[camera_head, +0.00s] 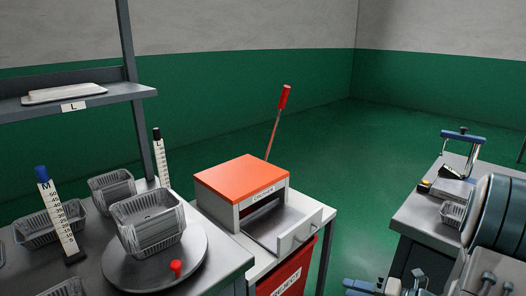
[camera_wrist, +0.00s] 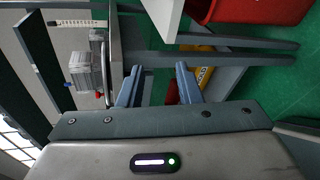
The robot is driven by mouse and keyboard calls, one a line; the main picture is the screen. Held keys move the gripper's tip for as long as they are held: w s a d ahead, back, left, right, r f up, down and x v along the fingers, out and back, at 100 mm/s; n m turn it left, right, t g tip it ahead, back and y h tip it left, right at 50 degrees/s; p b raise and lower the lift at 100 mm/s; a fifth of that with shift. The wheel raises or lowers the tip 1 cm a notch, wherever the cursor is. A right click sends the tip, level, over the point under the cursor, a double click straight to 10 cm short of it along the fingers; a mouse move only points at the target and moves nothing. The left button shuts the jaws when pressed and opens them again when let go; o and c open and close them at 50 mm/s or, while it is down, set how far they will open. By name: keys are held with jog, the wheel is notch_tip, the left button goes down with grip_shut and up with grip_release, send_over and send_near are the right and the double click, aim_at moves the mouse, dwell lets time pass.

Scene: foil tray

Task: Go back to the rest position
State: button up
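My gripper (camera_wrist: 158,80) shows in the wrist view with its two blue-grey fingers apart and nothing held between them. Its fingers also show at the bottom edge of the head view, in free air between the two benches. A stack of foil trays (camera_head: 150,222) stands on a round grey plate (camera_head: 122,274) with a red knob (camera_head: 177,267) at its edge. A foil tray stack also shows sideways in the wrist view (camera_wrist: 86,70), well apart from my gripper.
An orange-topped box (camera_head: 242,178) with a red-handled lever (camera_head: 284,98) and an open drawer front (camera_head: 302,230) stands mid-view. A red reject bin (camera_head: 290,274) is below it. The right bench (camera_head: 420,217) holds a blue-handled device (camera_head: 463,136). Green floor lies between.

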jog(key=s+a+r+n+g+h+p, duration=0.2)
jog(key=s+a+r+n+g+p, duration=0.4)
jog(key=n, duration=0.5)
jog(key=s+a+r+n+g+h+p, duration=0.3)
jog(key=s+a+r+n, duration=0.15)
jog(key=r+n, duration=0.5)
jog(key=s+d+r+n+t+h+p, duration=0.1)
jog(key=r+n+h+p, duration=0.2)
jog(key=n, duration=0.7)
jog(key=s+d+r+n+t+h+p, duration=0.2)
jog(key=r+n+h+p, duration=0.1)
jog(key=r+n, duration=0.4)
jog(key=n+h, duration=0.1)
jog(key=n, duration=0.2)
jog(key=shift+s+p, duration=0.25)
jog(key=shift+p, duration=0.1)
